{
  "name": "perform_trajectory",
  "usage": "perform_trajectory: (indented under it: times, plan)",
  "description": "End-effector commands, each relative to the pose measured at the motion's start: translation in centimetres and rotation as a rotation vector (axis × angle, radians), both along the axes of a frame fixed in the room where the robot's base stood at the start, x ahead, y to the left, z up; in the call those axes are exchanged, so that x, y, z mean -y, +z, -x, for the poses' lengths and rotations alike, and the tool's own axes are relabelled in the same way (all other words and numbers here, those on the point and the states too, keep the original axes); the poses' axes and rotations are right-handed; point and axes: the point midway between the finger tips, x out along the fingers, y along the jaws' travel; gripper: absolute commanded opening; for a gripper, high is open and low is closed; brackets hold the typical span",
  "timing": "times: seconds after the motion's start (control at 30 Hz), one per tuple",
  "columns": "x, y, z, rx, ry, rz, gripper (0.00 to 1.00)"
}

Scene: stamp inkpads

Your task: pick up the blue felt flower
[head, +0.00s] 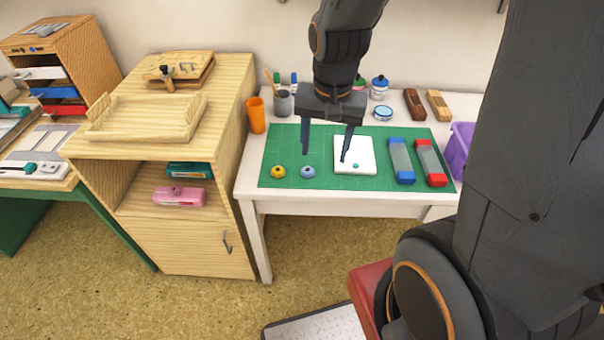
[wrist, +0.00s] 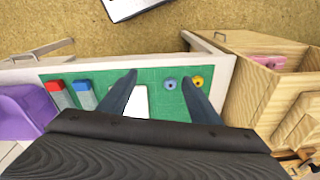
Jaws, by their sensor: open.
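The blue felt flower (head: 308,171) lies on the green mat (head: 262,181) near its front edge, just right of a yellow flower (head: 278,171). The blue flower is uncovered in both views.
A white pad (head: 354,160) with a small green piece lies right of the blue flower. Blue and red inkpads (head: 401,161) stand further right. An orange cup (head: 256,115), jars and wooden blocks line the back. A wooden cabinet (head: 240,190) adjoins the table's left side.

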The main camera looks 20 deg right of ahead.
Motion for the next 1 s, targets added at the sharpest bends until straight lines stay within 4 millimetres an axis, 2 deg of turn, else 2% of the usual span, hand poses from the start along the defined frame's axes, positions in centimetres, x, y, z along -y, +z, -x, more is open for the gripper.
perform_trajectory:
  times: [0.03, 0.3, 0.53, 0.73, 1.0]
  plan:
    - [0.0, -0.9, -1.2, -0.011, -0.113, -0.010, 0.57]
    - [-0.1, -5.2, -7.1, -0.042, -0.801, -0.057, 0.57]
    - [-0.1, -8.9, -10.9, -0.058, -1.300, -0.075, 0.57]
    - [0.0, -10.6, -12.4, -0.060, -1.522, -0.081, 0.57]
    - [0.0, -12.7, -12.6, -0.061, -1.565, -0.080, 0.57]
